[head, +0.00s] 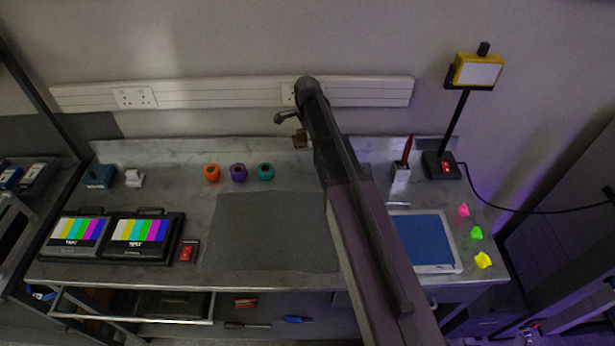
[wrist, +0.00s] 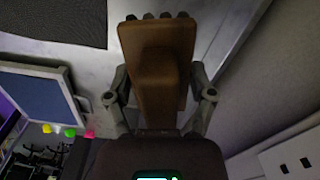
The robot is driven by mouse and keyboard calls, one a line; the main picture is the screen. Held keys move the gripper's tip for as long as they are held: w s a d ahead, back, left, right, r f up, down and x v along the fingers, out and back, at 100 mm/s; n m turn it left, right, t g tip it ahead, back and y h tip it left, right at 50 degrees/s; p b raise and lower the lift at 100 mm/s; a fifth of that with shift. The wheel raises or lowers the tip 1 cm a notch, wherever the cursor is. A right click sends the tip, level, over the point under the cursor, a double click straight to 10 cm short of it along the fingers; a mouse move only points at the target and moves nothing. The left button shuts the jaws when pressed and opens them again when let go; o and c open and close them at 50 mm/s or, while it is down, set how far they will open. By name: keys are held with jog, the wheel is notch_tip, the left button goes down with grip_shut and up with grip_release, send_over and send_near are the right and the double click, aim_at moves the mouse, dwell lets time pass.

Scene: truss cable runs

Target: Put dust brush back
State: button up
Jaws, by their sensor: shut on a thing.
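The dust brush (wrist: 155,62) has a brown wooden body and fills the upper middle of the wrist view. Several dark grey tufts show past its far end. My gripper (wrist: 158,92) is shut on it, one finger at each side. In the head view only a small brown part of the brush (head: 300,138) shows left of my arm, near the back of the bench. My arm hides the rest of it and most of my gripper. I cannot tell whether the brush touches the bench.
A grey mat (head: 270,235) lies mid-bench. Orange (head: 211,173), purple (head: 238,172) and teal (head: 265,171) rolls stand behind it. A blue-topped panel (head: 422,241), red-tipped holder (head: 401,176) and lamp (head: 476,72) are at right. Two colour-bar monitors (head: 139,235) are at left.

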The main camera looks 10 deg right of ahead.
jog(key=s+d+f+m+b, duration=0.1)
jog(key=s+d+f+b, duration=0.1)
jog(key=s+f+b, duration=0.1)
jog(key=s+d+f+m+b, duration=0.1)
jog(key=s+d+f+b, duration=0.1)
jog(key=s, duration=0.4)
jog(key=s+d+f+m+b, duration=0.1)
jog(key=s+d+f+b, duration=0.2)
jog(key=s+f+b, duration=0.1)
jog(key=shift+s+f, duration=0.5)
jog(key=shift+s, duration=0.25)
jog(key=b, duration=0.1)
send_over(309, 172)
jog(key=s, duration=0.1)
jog(key=shift+s+d+f, duration=0.15)
jog(key=shift+d+f, duration=0.1)
jog(key=shift+f, duration=0.4)
jog(key=shift+w+a, duration=0.1)
jog(key=shift+w, duration=0.2)
jog(key=shift+w+a+f+b, duration=0.1)
jog(key=shift+w+f+b, duration=0.05)
jog(key=shift+f+b, duration=0.4)
jog(key=shift+w+a+f+b, duration=0.1)
jog(key=shift+w+f+b, duration=0.05)
jog(key=shift+f+b, duration=1.15)
jog(key=shift+b, duration=0.15)
jog(key=shift+f, duration=0.15)
